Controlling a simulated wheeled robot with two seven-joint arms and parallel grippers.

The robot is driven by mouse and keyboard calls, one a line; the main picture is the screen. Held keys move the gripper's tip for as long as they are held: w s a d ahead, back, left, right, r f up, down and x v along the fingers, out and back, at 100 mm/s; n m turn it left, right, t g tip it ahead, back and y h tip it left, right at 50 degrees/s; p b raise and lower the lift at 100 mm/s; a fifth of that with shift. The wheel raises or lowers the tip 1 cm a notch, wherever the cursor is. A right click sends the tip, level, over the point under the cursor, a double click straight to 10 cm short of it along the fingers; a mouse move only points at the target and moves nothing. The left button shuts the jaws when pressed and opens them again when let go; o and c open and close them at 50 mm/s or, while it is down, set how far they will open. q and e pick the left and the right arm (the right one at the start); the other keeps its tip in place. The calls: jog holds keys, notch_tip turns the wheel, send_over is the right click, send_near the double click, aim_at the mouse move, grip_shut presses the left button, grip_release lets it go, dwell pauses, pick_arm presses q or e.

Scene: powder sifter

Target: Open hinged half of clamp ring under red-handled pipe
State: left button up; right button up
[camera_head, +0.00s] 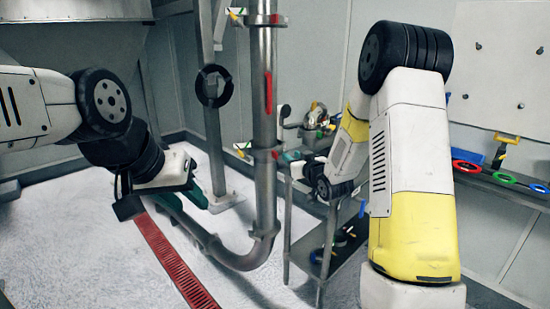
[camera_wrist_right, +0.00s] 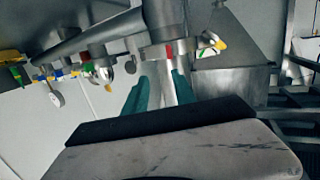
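The vertical steel pipe (camera_head: 262,105) carries a long red handle (camera_head: 268,93). Below that handle, a clamp ring (camera_head: 262,152) sits around the pipe, with a small yellow-and-green lever (camera_head: 243,147) on its left. It is too small to tell whether its hinged half is open. My right gripper (camera_head: 289,157) is just right of this ring. In the right wrist view, its teal fingers (camera_wrist_right: 158,92) stand apart, with grey metal visible between and beyond them; contact cannot be told. My left gripper (camera_head: 198,193) hangs low, left of the pipe; its teal fingers overlap.
Another clamp (camera_head: 264,20) sits higher on the pipe. The pipe bends at an elbow (camera_head: 245,255) near the floor. A grey stand (camera_head: 330,245) is right of it. A wall shelf (camera_head: 505,187) holds coloured rings. A red floor grate (camera_head: 172,258) crosses the open floor.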

aim_at(277, 156)
jog(key=shift+n+t+y, duration=0.3)
jog(key=shift+t+y, duration=0.2)
jog(key=shift+y, duration=0.3)
jog(key=shift+w+a+f, duration=0.5)
jog(key=shift+w+a, duration=0.35)
jog(key=shift+w, duration=0.4)
jog(key=shift+w+a+f, duration=0.55)
jog(key=shift+w+a, duration=0.25)
jog(key=shift+w, duration=0.5)
jog(key=shift+w+a+f, duration=0.5)
jog(key=shift+w+a, duration=0.35)
jog(key=shift+w, duration=0.4)
grip_shut()
